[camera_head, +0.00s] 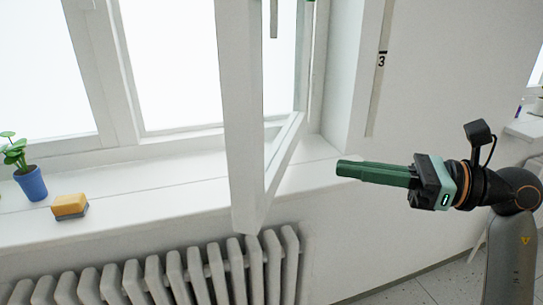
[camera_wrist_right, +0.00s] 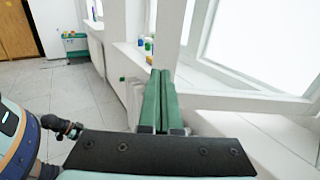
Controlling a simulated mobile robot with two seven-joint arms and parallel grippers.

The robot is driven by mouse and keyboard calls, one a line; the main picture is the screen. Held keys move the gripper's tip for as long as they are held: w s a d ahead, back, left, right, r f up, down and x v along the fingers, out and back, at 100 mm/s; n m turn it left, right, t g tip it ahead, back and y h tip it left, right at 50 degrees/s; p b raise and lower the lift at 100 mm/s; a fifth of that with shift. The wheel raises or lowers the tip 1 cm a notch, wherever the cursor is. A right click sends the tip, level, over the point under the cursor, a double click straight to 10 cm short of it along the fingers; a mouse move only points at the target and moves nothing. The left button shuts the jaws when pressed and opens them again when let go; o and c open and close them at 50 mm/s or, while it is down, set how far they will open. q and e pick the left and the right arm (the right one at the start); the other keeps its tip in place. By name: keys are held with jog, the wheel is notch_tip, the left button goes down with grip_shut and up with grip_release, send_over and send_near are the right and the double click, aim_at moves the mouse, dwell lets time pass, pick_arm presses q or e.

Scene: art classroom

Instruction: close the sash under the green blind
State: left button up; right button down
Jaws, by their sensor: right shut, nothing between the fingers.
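The white sash (camera_head: 244,130) stands open in the head view, swung out from the window over the sill. Its lower corner reaches past the sill's front edge, above the radiator. A grey handle (camera_head: 274,18) shows at the top of the picture. The green blind itself is not clearly in view. My right gripper (camera_head: 339,168) is shut and empty, to the right of the sash in front of the wall, its green fingers pointing left. Its fingers also show in the right wrist view (camera_wrist_right: 160,78), with a white window frame (camera_wrist_right: 200,38) beside them.
A blue pot with a plant (camera_head: 31,183) and a yellow sponge (camera_head: 70,206) stand on the sill (camera_head: 130,200) at the left. A white radiator (camera_head: 185,277) is below. A wall strip marked 3 (camera_head: 380,65) is right of the window. Floor is clear at the lower right.

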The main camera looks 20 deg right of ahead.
jog(key=p, duration=0.2)
send_near(257, 155)
jog(key=x, duration=0.5)
jog(key=shift+s+a+r, duration=0.1)
jog(key=shift+a+r, duration=0.05)
jog(key=shift+a, duration=0.05)
jog(key=shift+p+x, duration=0.3)
jog(key=shift+x, duration=0.5)
pick_arm(q)
jog(key=shift+s+a+r, duration=0.3)
jog(key=shift+a, duration=0.2)
jog(key=shift+s+a+r, duration=0.3)
jog(key=shift+a, duration=0.15)
